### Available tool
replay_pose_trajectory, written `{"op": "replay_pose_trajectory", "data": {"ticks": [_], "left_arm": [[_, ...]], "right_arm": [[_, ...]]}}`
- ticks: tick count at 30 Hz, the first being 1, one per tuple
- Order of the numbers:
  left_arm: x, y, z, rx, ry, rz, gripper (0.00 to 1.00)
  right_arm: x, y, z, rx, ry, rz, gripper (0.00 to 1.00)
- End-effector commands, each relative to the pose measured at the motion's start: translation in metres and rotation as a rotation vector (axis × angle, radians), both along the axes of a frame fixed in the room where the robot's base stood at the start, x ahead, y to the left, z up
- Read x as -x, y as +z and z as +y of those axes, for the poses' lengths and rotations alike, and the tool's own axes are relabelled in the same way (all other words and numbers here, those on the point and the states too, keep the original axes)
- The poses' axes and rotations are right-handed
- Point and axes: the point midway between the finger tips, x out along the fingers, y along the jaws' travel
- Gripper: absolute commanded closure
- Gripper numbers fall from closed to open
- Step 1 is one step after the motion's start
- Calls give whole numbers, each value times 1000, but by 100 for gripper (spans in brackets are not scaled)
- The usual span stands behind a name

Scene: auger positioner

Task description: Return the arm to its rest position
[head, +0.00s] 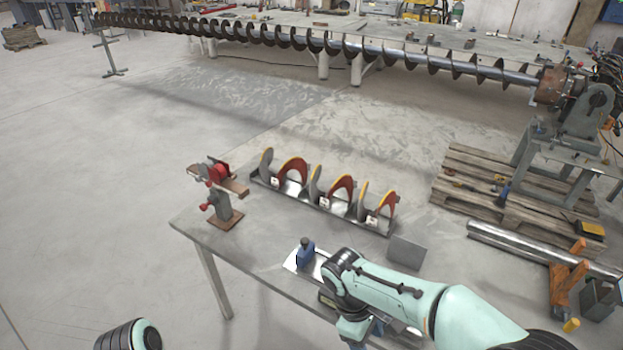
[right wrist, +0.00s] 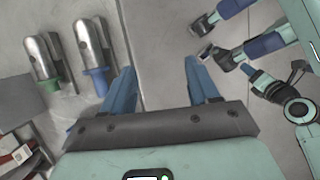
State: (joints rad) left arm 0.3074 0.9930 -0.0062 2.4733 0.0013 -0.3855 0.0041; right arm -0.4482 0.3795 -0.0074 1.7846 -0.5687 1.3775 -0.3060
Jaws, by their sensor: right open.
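My mint-green right arm (head: 430,300) reaches in from the lower right over the near end of the grey table, with its wrist bent down. My right gripper (right wrist: 158,80) has its two blue fingers spread apart, with nothing between them. Beyond the fingers the right wrist view shows grey floor and the table's edge. The arm mostly hides this gripper in the head view. A mint and black part of my left arm (head: 130,336) shows at the bottom left. The left gripper is not seen.
The table (head: 240,258) holds a red clamp on a stand (head: 222,200), a rack of auger flight pieces (head: 325,195) and a blue-handled tool (head: 305,252). Two metal-bodied tools (right wrist: 92,55) lie left of the fingers. A long auger (head: 300,40) spans the back; a pallet (head: 505,190) stands right.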

Motion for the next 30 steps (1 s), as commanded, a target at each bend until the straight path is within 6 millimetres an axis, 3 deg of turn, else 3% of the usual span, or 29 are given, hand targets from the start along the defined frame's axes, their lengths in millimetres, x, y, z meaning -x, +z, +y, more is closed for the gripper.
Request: {"op": "replay_pose_trajectory", "data": {"ticks": [1, 3, 8, 12, 15, 19, 24, 30], "left_arm": [[-1, 2, 0, 0, 0, -2, 57], [-2, 3, 0, 0, 0, -3, 57], [-5, 7, 0, 0, 0, -7, 57], [-6, 11, 0, 0, -1, -8, 57], [-7, 14, 0, 0, 0, -9, 57], [-9, 18, 0, -1, 0, -11, 57], [-10, 20, 0, 0, 0, -12, 57], [-11, 21, 0, 0, 0, -13, 57]], "right_arm": [[7, -35, -1, -34, -39, 38, 40], [13, -72, 4, -97, -100, 52, 40], [41, -154, 13, -241, -303, 83, 40], [80, -221, 18, -349, -579, 90, 40], [111, -260, 18, -393, -810, 71, 40], [146, -292, 11, -394, -1089, 21, 40], [177, -311, 0, -354, -1322, -48, 40], [187, -315, -6, -332, -1401, -86, 40]]}}
